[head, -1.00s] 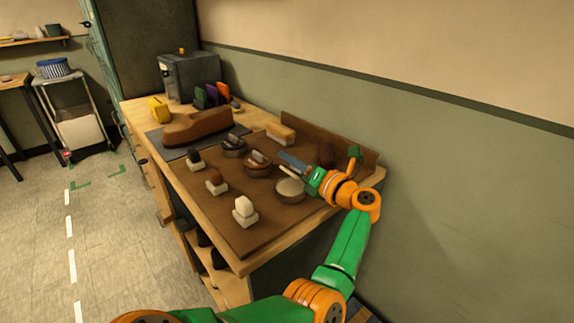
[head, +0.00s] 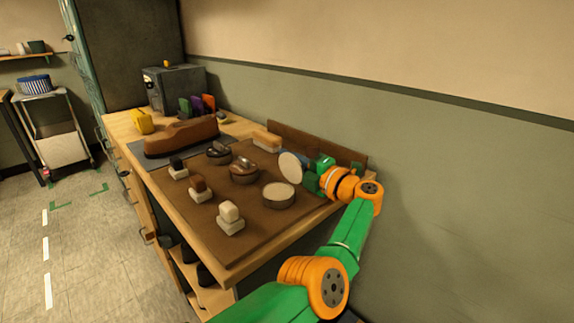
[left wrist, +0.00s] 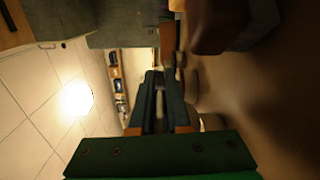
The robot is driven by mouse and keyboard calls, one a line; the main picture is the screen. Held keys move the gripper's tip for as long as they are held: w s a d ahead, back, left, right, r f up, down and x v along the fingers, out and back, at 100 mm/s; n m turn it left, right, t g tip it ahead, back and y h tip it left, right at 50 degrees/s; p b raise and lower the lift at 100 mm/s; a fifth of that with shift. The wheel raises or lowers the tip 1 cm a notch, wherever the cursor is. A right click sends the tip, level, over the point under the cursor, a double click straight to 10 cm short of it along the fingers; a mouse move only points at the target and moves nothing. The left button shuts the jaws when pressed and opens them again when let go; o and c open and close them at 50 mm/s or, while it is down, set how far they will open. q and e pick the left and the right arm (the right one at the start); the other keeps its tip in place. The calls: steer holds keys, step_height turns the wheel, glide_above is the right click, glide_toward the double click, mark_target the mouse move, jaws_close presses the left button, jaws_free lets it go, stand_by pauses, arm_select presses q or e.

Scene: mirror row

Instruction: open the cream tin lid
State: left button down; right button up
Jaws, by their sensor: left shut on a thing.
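The cream tin (head: 278,196) stands on the brown mat near the right end of the bench, its pale round top facing up and uncovered. Its cream lid (head: 289,168) is off the tin, tilted up on edge behind it with its pale face toward me. My left gripper (head: 306,174) is shut on the lid at its right side. My right gripper is not in view.
A brown tin (head: 244,173) and a dark tin (head: 219,154) stand to the left. White (head: 230,217), brown (head: 199,188) and black (head: 177,168) brush-like pieces line the front. A brown shoe (head: 181,138) lies behind them. The wall is close behind the arm.

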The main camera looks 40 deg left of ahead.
arm_select(q)
steer(key=shift+w+m, duration=0.15)
steer(key=shift+m, duration=0.25)
steer(key=c, duration=0.9)
jaws_free()
steer(key=d, duration=0.2)
steer(key=d+b, duration=0.1)
steer(key=d, duration=0.4)
steer(key=shift+s+d+f+b, duration=0.1)
steer(key=shift+s+b, duration=0.2)
steer(key=shift+b, duration=0.1)
